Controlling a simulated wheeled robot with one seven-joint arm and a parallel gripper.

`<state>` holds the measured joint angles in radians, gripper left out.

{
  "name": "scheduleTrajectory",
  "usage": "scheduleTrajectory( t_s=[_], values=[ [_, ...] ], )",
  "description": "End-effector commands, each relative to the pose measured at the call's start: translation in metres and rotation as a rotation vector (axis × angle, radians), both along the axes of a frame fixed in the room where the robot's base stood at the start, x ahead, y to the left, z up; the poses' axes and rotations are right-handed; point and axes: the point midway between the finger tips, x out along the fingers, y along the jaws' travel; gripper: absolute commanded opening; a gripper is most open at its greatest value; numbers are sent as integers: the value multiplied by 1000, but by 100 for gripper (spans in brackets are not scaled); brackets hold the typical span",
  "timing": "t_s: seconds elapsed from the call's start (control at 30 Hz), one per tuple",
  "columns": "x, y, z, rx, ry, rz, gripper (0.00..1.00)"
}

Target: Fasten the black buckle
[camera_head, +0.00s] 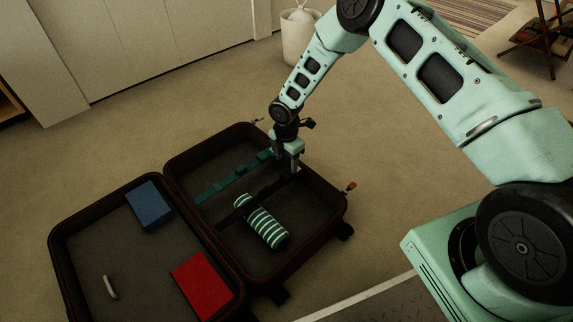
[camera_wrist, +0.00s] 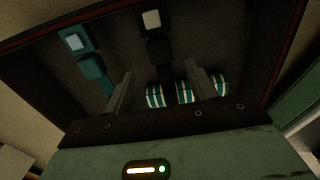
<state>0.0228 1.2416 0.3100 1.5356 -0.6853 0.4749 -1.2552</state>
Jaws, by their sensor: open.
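The black buckle (camera_wrist: 152,20) shows at the top of the wrist view as a dark square with a pale centre. A dark piece (camera_wrist: 158,50) lies just below it; shadow hides whether the two join. In the head view the black strap (camera_head: 268,191) crosses the right half of the suitcase (camera_head: 334,188), and its far end is partly hidden by my gripper. My gripper (camera_head: 288,164) is low over that half, pointing down. Its fingers (camera_wrist: 160,70) are apart and empty, with the dark piece between and beyond them in the wrist view.
A teal strap (camera_head: 222,184) with a teal buckle (camera_wrist: 75,40) runs beside the black one. A striped roll (camera_head: 263,228) lies near the black strap. The left half holds a blue box (camera_head: 149,206), a red box (camera_head: 202,285) and a pale handle (camera_head: 110,287). Carpet surrounds the suitcase.

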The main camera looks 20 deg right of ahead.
Motion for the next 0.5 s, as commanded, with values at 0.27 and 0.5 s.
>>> scheduleTrajectory(
  t_s=[0.27, 0.5],
  values=[
    [1, -1, 71, -1, -2, -1, 56],
    [1, -1, 102, -1, -1, -2, 56]
  ],
)
